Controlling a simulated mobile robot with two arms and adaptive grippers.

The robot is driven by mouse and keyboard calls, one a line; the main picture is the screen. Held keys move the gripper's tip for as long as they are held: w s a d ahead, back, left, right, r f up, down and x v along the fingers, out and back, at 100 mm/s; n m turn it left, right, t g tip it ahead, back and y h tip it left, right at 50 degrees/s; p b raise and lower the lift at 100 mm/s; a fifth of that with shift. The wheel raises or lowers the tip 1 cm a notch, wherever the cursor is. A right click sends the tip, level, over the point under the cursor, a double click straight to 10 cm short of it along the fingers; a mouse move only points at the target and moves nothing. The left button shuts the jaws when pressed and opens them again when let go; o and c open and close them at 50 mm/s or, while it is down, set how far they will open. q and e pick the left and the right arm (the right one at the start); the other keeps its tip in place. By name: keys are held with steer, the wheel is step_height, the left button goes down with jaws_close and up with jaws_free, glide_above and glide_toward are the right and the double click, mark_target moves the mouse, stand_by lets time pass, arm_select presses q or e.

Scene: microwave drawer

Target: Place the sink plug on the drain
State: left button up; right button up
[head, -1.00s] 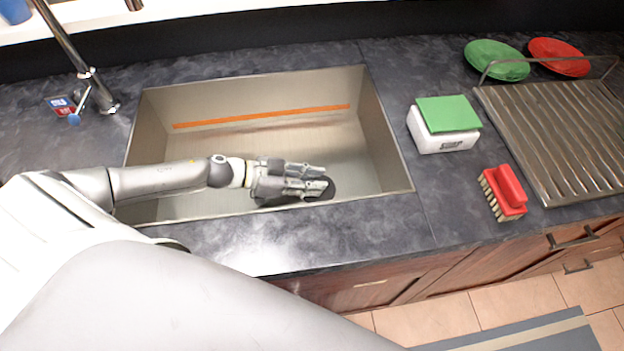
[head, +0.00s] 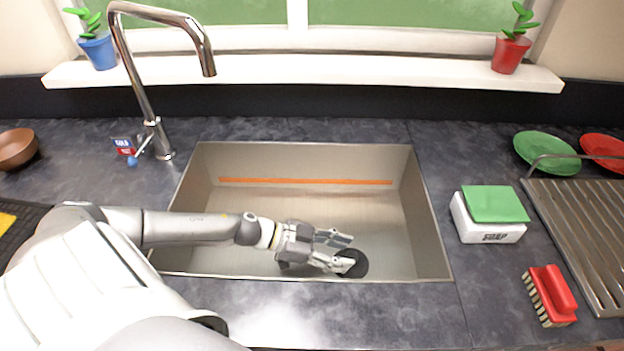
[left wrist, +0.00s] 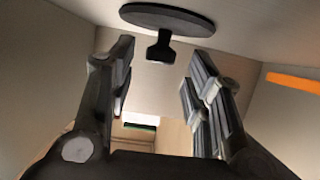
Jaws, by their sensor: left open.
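The black sink plug (head: 355,262) is a round disc in the front right part of the sink (head: 240,210). In the left wrist view, the plug's disc (left wrist: 167,18) and its short knob show at the top centre. My left gripper (head: 348,252) is inside the sink, with its fingers reaching over the plug. In the left wrist view, the gripper (left wrist: 162,58) is open, with the knob between the fingertips and a gap on each side. I cannot see the drain, nor whether the plug covers it. My right gripper is not in view.
The sink walls surround my left gripper; an orange strip (head: 305,181) runs along the far wall. A tap (head: 150,100) stands behind the sink. Right of it are a soap box (head: 487,230), a red brush (head: 552,293) and a drying rack (head: 590,235).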

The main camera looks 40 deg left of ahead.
arm_select(q)
steer(key=shift+p+v, duration=0.4)
steer(key=shift+v, duration=4.7)
